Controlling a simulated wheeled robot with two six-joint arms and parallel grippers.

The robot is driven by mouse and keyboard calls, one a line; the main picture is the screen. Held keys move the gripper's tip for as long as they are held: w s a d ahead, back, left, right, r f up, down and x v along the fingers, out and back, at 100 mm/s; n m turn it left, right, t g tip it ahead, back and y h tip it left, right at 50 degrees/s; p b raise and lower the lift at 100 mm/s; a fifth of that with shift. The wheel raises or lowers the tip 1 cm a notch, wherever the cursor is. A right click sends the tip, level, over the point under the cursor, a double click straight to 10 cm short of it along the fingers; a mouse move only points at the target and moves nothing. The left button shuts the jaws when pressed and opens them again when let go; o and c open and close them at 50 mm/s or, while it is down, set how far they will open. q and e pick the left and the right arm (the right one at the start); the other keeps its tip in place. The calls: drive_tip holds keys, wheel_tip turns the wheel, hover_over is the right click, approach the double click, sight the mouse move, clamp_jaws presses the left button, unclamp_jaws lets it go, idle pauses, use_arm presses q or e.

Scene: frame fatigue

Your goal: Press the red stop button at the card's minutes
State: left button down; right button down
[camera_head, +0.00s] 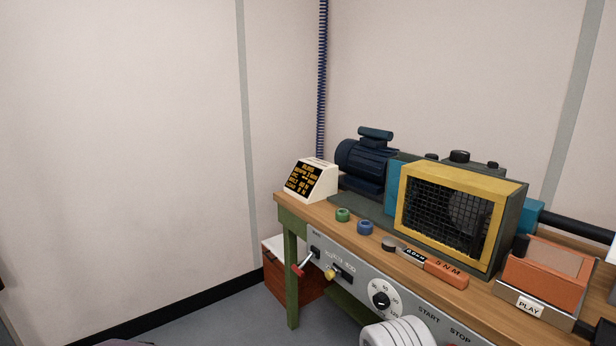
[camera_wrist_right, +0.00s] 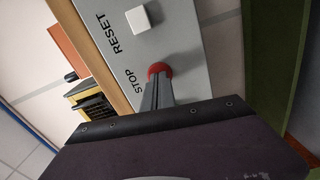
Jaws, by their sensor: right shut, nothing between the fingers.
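The red stop button (camera_wrist_right: 159,69) sits on the grey panel beside the word STOP in the right wrist view. My right gripper (camera_wrist_right: 157,84) is shut and empty, its fingertips right at the button and covering part of it. I cannot tell whether they touch or press it. In the head view the STOP label (camera_head: 460,337) shows at the bottom edge, and the button itself is not visible. A white box with a black display and yellow text (camera_head: 312,180) stands at the bench's left end; its text is too small to read surely. I see no separate card.
A white RESET button (camera_wrist_right: 138,19) is near the stop button. The wooden bench (camera_head: 318,213) carries a dark blue motor (camera_head: 362,165), a yellow-framed mesh guard (camera_head: 409,192), a torque wrench (camera_head: 436,269) and an orange box (camera_head: 544,283). A numbered dial (camera_head: 381,300) is on the front panel.

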drive_tip(key=v, duration=0.5)
drive_tip(key=shift+b, duration=0.35)
